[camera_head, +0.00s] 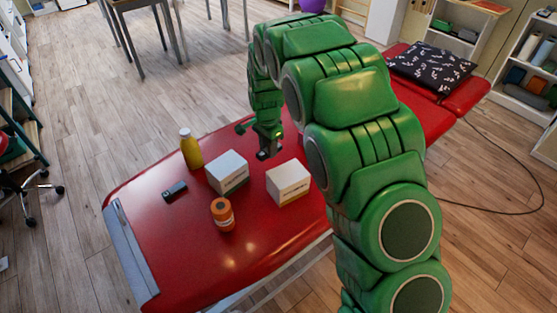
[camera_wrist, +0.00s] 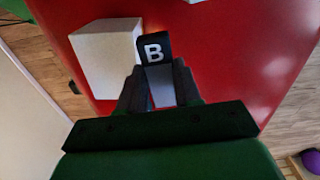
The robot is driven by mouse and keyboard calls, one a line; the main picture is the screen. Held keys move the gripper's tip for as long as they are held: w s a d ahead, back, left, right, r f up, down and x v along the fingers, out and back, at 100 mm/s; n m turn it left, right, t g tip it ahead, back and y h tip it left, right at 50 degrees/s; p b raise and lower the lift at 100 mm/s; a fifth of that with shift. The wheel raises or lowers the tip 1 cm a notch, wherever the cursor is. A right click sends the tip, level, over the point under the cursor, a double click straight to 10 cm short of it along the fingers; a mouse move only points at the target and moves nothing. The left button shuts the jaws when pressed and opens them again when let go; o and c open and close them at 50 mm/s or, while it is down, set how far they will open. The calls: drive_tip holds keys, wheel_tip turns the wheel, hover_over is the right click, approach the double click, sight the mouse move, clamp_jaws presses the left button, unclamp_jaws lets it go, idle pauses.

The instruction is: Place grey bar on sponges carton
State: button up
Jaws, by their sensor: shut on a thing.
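My gripper (camera_wrist: 160,88) is shut on a bar (camera_wrist: 153,48), which shows a dark face with a white letter B and a pale grey part between the fingers. In the head view, my gripper (camera_head: 266,148) and the dark end of the bar (camera_head: 263,155) are just behind two white cartons. One carton (camera_head: 227,172) stands left and the other (camera_head: 289,183) right. A white carton (camera_wrist: 105,60) is beside the bar in the wrist view, apart from the fingers. The carton lettering is too small to read, so I cannot tell which is the sponges carton.
The cartons stand on a red couch (camera_head: 180,240). A yellow bottle (camera_head: 190,150), a small dark block (camera_head: 174,190) and an orange jar (camera_head: 222,213) stand or lie near the left carton. A patterned pillow (camera_head: 432,67) lies at the far end. The couch's front left is clear.

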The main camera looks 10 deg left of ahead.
drive_tip(key=s+d+r, duration=0.5)
drive_tip(key=s+d, duration=0.1)
drive_tip(key=s, duration=0.3)
drive_tip(key=s+d+r, duration=0.5)
drive_tip(key=s, duration=0.4)
hover_over(287, 174)
drive_tip(key=shift+m, duration=0.3)
drive_tip(key=shift+s+d+f, duration=0.1)
drive_tip(key=shift+s+f, duration=0.05)
drive_tip(key=shift+f, duration=4.8)
drive_tip(key=shift+w+f, duration=0.2)
drive_tip(key=shift+f, duration=1.55)
drive_tip(key=o, duration=1)
drive_tip(key=shift+f, duration=0.1)
drive_tip(key=shift+o, duration=0.2)
